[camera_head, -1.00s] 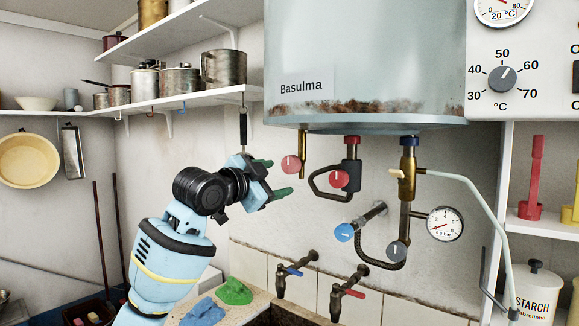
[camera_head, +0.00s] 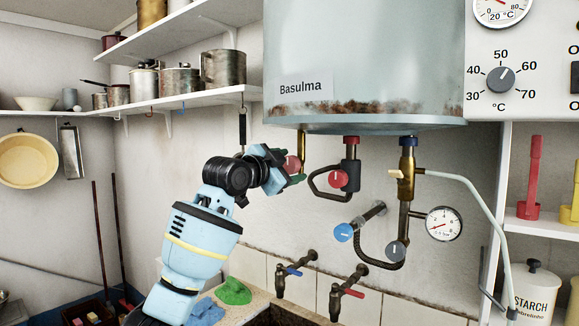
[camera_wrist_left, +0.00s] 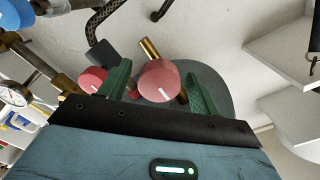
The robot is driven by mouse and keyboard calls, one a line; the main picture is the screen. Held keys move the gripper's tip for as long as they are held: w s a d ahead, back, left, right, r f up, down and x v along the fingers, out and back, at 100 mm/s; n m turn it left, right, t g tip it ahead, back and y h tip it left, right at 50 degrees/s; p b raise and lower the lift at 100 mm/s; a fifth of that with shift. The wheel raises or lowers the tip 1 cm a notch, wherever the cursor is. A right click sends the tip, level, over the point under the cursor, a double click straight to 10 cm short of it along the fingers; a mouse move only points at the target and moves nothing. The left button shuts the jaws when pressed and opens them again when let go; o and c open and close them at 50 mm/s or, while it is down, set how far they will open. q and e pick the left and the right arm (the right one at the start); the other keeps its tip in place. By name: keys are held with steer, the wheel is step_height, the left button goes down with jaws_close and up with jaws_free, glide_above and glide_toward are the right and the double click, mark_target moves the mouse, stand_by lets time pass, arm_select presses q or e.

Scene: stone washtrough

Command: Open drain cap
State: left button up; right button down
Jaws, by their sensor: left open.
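A short brass pipe (camera_head: 303,146) hangs under the left of the boiler, with a round red knob (camera_head: 291,163) beside it. I cannot make out a separate drain cap. My left gripper (camera_head: 289,172) is at this knob, partly covering it in the head view. In the left wrist view the knob (camera_wrist_left: 158,80) lies between the open green fingers (camera_wrist_left: 160,72), apparently with gaps on both sides. The brass pipe's end (camera_wrist_left: 150,48) shows behind the knob. I cannot tell how deep the knob sits between the fingers. My right gripper is not in view.
The boiler (camera_head: 365,60) hangs above my gripper. A second red knob (camera_head: 338,179) on a black hose fitting is close on the right. A blue knob (camera_head: 343,232) and a pressure gauge (camera_head: 444,224) are further right. Wall taps (camera_head: 345,292) are below.

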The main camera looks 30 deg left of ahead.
arm_select(q)
steer(key=shift+w+d, duration=0.1)
steer(key=shift+w, duration=0.2)
steer(key=shift+c, duration=0.3)
steer(key=c, duration=0.9)
